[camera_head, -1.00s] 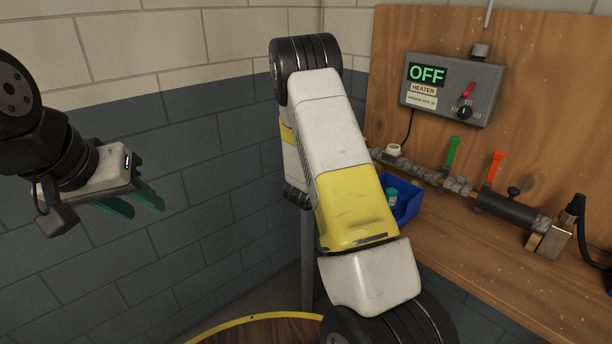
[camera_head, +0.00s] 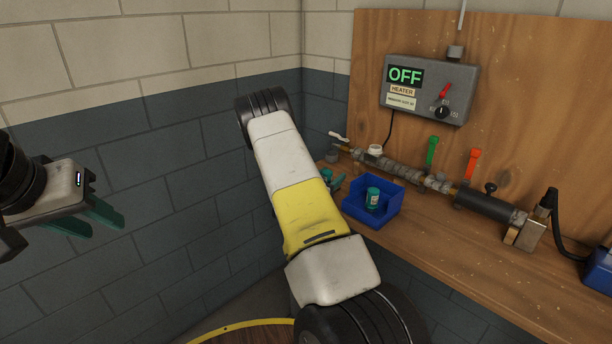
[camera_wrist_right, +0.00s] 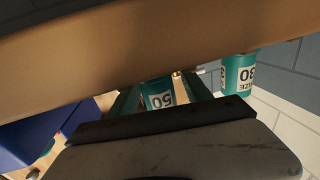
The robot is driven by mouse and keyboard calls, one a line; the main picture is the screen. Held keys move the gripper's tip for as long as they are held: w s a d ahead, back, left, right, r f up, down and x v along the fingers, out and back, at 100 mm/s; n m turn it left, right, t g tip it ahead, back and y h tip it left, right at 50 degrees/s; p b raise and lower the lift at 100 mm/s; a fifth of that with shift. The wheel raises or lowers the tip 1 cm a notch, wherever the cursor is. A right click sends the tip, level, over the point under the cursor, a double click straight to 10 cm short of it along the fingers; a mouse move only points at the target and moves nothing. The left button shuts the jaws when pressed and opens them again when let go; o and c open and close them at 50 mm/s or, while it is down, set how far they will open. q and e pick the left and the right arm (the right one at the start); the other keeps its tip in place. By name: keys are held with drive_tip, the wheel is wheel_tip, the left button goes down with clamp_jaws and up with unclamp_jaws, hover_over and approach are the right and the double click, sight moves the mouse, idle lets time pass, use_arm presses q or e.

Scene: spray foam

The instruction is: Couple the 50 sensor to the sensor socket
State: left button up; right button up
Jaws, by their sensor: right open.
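In the right wrist view, a teal cylinder marked 50 (camera_wrist_right: 159,97), the 50 sensor, shows between the two teal fingers of my right gripper (camera_wrist_right: 162,95). The fingers are apart; contact is not clear. A second teal cylinder (camera_wrist_right: 238,75), its label upside down and ending in 0, stands to the right. In the head view, my right arm covers most of its gripper; small teal parts (camera_head: 337,183) show just left of the blue bin. My left gripper (camera_head: 88,222) is open and empty at the left. I cannot tell which pipe fitting is the sensor socket.
The blue bin (camera_head: 356,210) holds a teal container (camera_head: 373,197). Behind it, a pipe (camera_head: 405,174) with green (camera_head: 432,151) and red (camera_head: 473,163) levers and a white-ringed fitting (camera_head: 376,150) runs along the bench. The heater box (camera_head: 428,90) reads OFF. Bench front is clear.

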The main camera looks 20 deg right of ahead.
drive_tip(key=shift+w+d, duration=0.15)
drive_tip(key=shift+d, duration=0.05)
clamp_jaws()
drive_tip(key=shift+r, duration=0.1)
